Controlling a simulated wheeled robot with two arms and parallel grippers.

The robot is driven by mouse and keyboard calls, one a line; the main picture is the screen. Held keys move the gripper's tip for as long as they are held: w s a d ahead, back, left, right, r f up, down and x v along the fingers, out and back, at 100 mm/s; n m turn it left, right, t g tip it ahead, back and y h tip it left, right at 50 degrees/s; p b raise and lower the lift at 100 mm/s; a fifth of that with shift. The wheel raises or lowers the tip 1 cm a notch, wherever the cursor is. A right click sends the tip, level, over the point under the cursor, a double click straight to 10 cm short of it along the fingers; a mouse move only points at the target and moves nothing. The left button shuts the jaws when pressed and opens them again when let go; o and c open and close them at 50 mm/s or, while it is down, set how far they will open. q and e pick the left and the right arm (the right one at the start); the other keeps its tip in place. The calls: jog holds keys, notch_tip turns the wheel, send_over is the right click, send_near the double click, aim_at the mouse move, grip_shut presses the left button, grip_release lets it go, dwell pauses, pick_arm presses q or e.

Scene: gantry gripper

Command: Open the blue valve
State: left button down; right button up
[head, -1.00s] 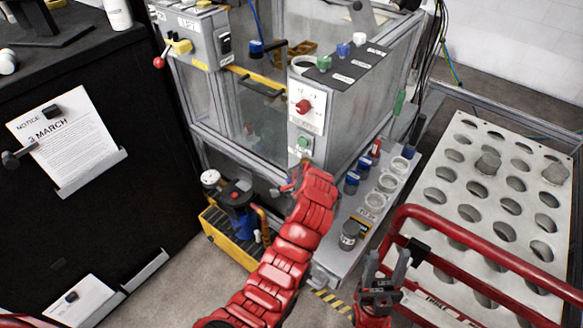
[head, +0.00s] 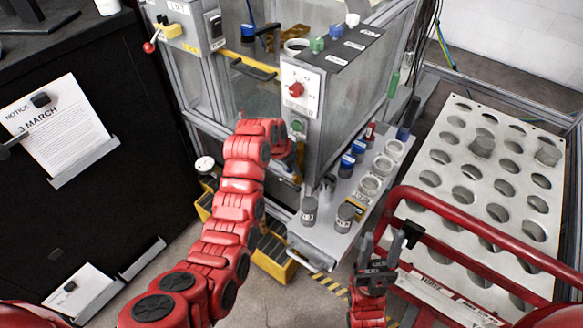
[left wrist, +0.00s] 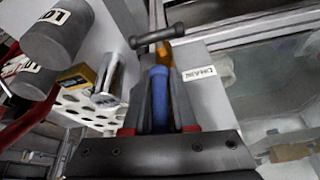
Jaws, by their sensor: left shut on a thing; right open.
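The blue valve handle (left wrist: 159,95) shows in the left wrist view as an upright blue cylinder between my left gripper's fingers (left wrist: 160,110). Those fingers are closed on it from both sides. An orange-yellow part stands just behind it, and a small white label is beside it to the right. In the head view my red left arm reaches to the lower front of the grey machine (head: 335,100), and it hides the valve and most of that gripper. My right gripper (head: 382,246) is open and empty, pointing up near the red rail.
A shelf with several jars (head: 345,215) and blue-capped containers lies right of my left arm. A red rail (head: 480,225) and a perforated plate (head: 490,165) are at the right. A yellow tray (head: 272,262) is on the floor. A dark bar handle (left wrist: 157,38) is close ahead of the left fingers.

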pick_arm(q)
jog(key=shift+s+f, duration=0.1)
dwell(0.4)
jog(key=c, duration=0.8)
grip_release()
